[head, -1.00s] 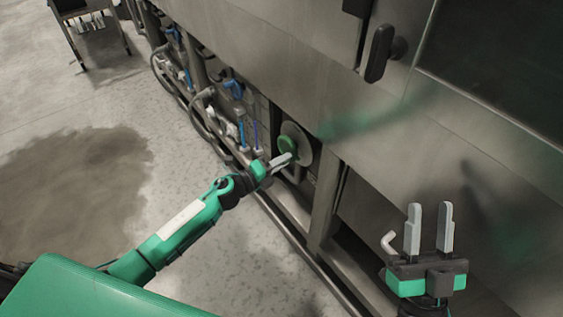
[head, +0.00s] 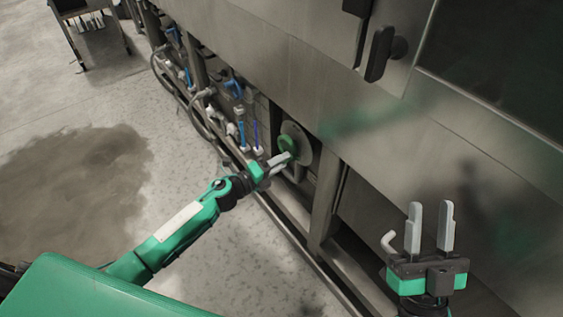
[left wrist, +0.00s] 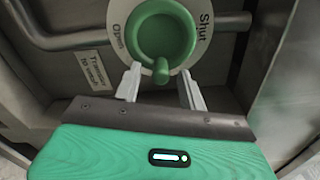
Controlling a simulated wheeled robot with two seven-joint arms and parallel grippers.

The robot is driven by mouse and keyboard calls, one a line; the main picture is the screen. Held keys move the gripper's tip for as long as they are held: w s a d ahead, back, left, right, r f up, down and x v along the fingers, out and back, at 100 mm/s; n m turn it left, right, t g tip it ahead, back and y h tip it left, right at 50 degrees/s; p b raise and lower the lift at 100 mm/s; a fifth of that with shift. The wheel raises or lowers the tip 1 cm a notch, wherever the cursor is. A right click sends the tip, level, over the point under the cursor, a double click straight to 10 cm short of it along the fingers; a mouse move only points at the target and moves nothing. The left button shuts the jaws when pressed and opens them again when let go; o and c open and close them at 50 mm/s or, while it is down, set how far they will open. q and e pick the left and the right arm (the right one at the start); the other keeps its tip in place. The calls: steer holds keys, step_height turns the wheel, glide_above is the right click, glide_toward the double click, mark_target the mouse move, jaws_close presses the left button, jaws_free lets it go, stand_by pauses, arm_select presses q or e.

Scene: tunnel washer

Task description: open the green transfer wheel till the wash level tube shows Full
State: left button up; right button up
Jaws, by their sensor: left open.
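The green transfer wheel (head: 287,146) sits on a round pale plate low on the machine. In the left wrist view the wheel (left wrist: 160,35) has a knob (left wrist: 161,71) at its lower edge, and the plate (left wrist: 117,14) reads "Open" at left and "Shut" at right. My left gripper (left wrist: 160,84) is open, its fingers either side of and just below the knob; I cannot tell whether they touch it. It also shows at the wheel in the head view (head: 281,161). My right gripper (head: 429,228) is open and empty, fingers up, at the lower right. I cannot make out the wash level tube.
A label reading "Transfer to sewer" (left wrist: 96,72) is left of the wheel. Blue-handled valves and hoses (head: 236,90) line the machine's lower side. A black door handle (head: 380,54) is above. A wet patch (head: 75,190) lies on the floor at left.

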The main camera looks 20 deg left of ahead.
arm_select(q)
steer(key=p+v, duration=0.1)
steer(key=v, duration=1.2)
arm_select(e)
steer(key=f+g, duration=0.1)
steer(key=w+a+f+g, duration=0.1)
steer(key=f, duration=0.1)
steer(key=f+g, duration=0.1)
steer(key=shift+w+a+f+g, duration=0.25)
steer(key=shift+a+f+g, duration=0.05)
steer(key=shift+a, duration=0.05)
steer(key=shift+f+h, duration=0.1)
steer(key=shift+h, duration=0.2)
